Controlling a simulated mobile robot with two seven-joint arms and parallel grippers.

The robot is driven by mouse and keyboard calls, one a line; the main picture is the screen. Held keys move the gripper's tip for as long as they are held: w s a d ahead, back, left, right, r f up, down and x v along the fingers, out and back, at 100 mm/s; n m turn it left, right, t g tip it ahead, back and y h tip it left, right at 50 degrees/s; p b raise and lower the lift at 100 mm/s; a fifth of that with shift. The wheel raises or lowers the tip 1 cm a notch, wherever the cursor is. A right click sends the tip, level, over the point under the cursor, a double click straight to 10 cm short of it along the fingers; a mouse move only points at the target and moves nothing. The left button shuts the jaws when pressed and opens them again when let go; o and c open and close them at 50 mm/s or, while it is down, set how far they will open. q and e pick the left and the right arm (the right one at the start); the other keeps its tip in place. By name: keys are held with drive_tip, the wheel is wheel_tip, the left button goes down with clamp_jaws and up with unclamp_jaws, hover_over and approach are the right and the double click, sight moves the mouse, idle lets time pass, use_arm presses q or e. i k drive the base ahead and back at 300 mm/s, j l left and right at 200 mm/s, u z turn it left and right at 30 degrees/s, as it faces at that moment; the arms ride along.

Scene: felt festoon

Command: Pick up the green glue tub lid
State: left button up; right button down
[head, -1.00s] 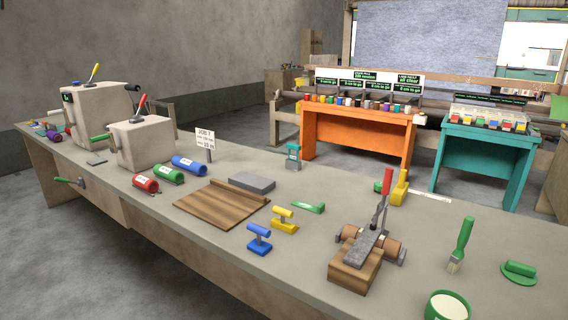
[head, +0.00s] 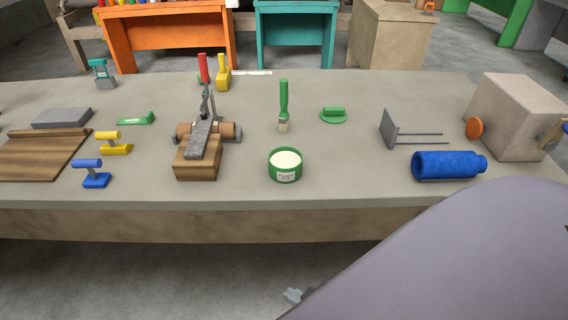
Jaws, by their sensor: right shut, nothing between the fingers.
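The green glue tub lid (head: 333,116) is a flat green disc with a raised bar handle. It lies on the workbench right of the brush, with clear surface around it. The open green glue tub (head: 285,175) stands nearer the front edge, full of pale glue, with a label on its side. My left gripper is out of view.
A green-handled brush (head: 284,105) is between the lid and a clamp on a wooden block (head: 197,168). To the right are a grey plate with rods (head: 389,129), a blue roll (head: 445,165) and a beige box machine (head: 515,115). The bench (head: 350,185) is bare in front of the lid.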

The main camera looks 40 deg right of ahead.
sight(331, 115)
drive_tip(key=z, duration=1.45)
